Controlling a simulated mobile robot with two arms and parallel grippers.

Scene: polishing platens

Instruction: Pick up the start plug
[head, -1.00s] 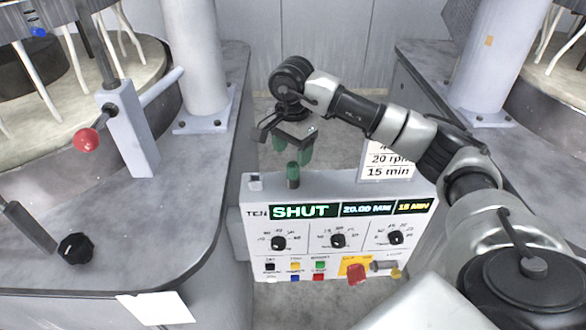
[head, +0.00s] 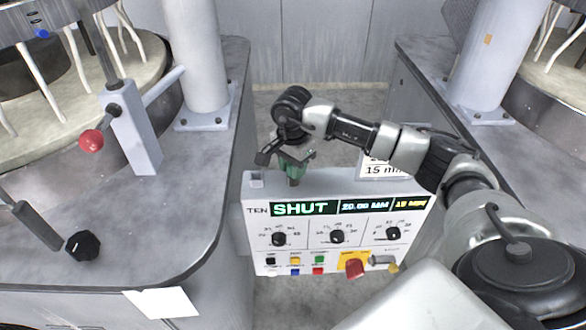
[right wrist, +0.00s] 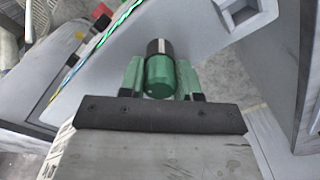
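The start plug (right wrist: 160,76) is a green cylinder with a black end. In the right wrist view it lies between the two green fingers of my right gripper (right wrist: 160,62), with a narrow gap showing beside it. In the head view my right gripper (head: 292,168) is low over the top of the white control panel (head: 340,186), its fingers around the plug. Only the plug's dark lower part (head: 293,182) shows there; the fingers hide the rest. The right gripper looks open. My left gripper is not in view.
Grey machine decks stand left (head: 205,190) and right. A lever with a red ball (head: 91,141) and a black knob (head: 82,246) are on the left deck.

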